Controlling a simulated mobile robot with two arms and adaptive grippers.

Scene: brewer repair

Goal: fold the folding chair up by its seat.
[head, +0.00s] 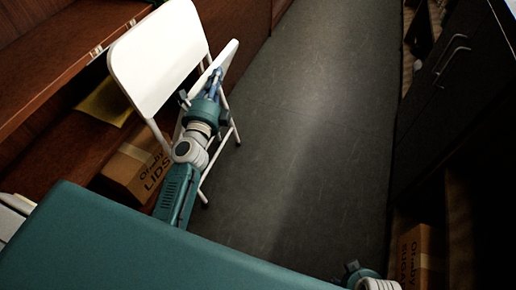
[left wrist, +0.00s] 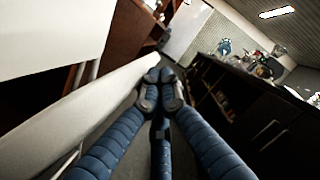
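The white folding chair stands at the left in the head view, its backrest (head: 157,58) upright and its seat (head: 222,62) tilted steeply up, close to the backrest. My left gripper (head: 214,80) is at the seat's front side. In the left wrist view, the left gripper's blue fingers (left wrist: 160,88) come together at their tips, with nothing seen between them. The white seat edge (left wrist: 105,95) runs right beside them; whether they touch it I cannot tell. My right gripper (head: 355,272) shows only partly at the bottom of the head view, away from the chair; its fingers are unclear.
A cardboard box marked LIDS (head: 140,167) is beside the chair on a brown wooden shelf unit (head: 60,60). Another box (head: 413,252) is at the lower right, below dark cabinets (head: 445,100) with handles. The grey floor (head: 310,110) between is clear.

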